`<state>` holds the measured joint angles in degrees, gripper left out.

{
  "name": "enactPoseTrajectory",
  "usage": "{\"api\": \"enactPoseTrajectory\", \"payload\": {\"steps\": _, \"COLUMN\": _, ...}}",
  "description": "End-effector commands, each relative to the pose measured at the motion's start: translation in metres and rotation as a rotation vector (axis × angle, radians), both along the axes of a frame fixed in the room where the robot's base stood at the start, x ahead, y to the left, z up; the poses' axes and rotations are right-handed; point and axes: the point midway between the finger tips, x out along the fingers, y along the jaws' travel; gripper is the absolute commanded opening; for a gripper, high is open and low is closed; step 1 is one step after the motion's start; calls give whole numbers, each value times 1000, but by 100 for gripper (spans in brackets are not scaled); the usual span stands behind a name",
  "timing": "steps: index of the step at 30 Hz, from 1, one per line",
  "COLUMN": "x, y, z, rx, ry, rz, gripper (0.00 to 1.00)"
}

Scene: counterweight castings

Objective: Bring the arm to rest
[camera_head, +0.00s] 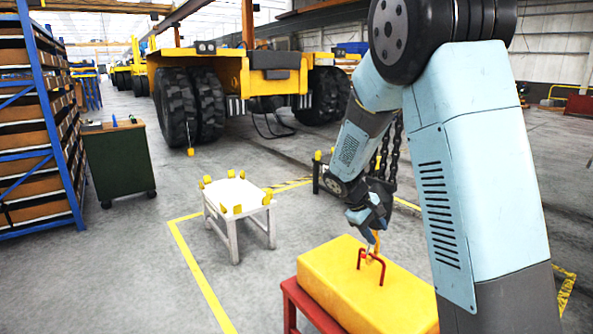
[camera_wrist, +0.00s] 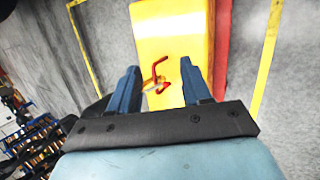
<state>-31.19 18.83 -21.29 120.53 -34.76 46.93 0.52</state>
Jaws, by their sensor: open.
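My gripper (camera_wrist: 160,88) is open in the wrist view, with its two blue fingers apart and nothing clearly held between them. In the head view my gripper (camera_head: 371,222) hangs just above a yellow block casting (camera_head: 340,277). The block also shows in the wrist view (camera_wrist: 172,22). A red handle (camera_head: 371,262) stands up from the top of the block. An orange-yellow hook (camera_head: 377,243) is at the handle, just below my gripper; I cannot tell whether it touches the fingers. My arm reaches in from the right and hides the block's right end.
The block lies on a red stand (camera_head: 309,304). A white table (camera_head: 239,193) with yellow corner stops stands to the left, its top bare. Dark chains (camera_head: 394,150) hang behind my gripper. A green cabinet (camera_head: 118,163) and blue shelving (camera_head: 38,120) stand at left; a yellow truck (camera_head: 245,75) stands behind.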

Motion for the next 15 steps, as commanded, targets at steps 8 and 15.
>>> {"api": "enactPoseTrajectory", "payload": {"steps": 8, "x": -47, "y": -16, "z": 55, "rx": 168, "ry": -81, "rz": -124, "gripper": 48}}
{"api": "enactPoseTrajectory", "payload": {"steps": 15, "x": -91, "y": -25, "z": 96, "rx": 298, "ry": -154, "rz": -213, "gripper": 48}}
